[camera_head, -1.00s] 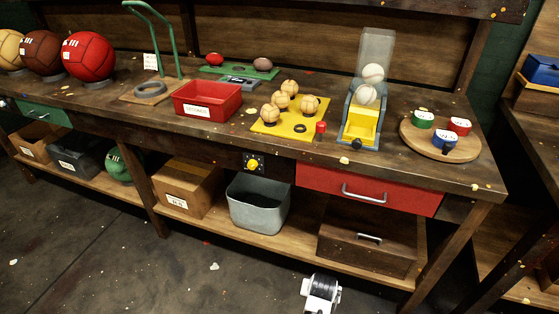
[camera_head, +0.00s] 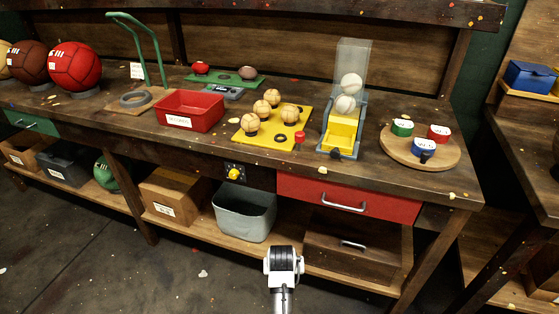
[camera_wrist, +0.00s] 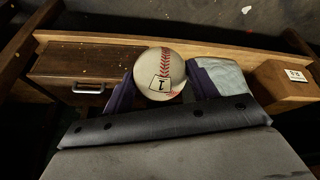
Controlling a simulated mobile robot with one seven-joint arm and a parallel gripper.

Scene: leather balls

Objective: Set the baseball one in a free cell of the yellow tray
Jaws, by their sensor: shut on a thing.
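The baseball (camera_wrist: 160,74), white with red stitching and a small label bearing a dark mark, is between the fingers of my gripper (camera_wrist: 161,88) in the wrist view. My gripper is shut on it. In the head view only a white and black part of my arm shows at the bottom centre, and the held ball cannot be seen. The yellow tray (camera_head: 244,138) lies on the workbench and holds several tan stitched balls (camera_head: 290,114). One empty round cell (camera_head: 280,138) shows at its front right.
A dispenser (camera_head: 341,130) with two white balls stands right of the tray, and a red bin (camera_head: 190,110) stands left. A red knob (camera_head: 300,136) is by the tray's right corner. A round board (camera_head: 420,150) with small tins is further right. The red drawer (camera_head: 348,195) is below the bench top.

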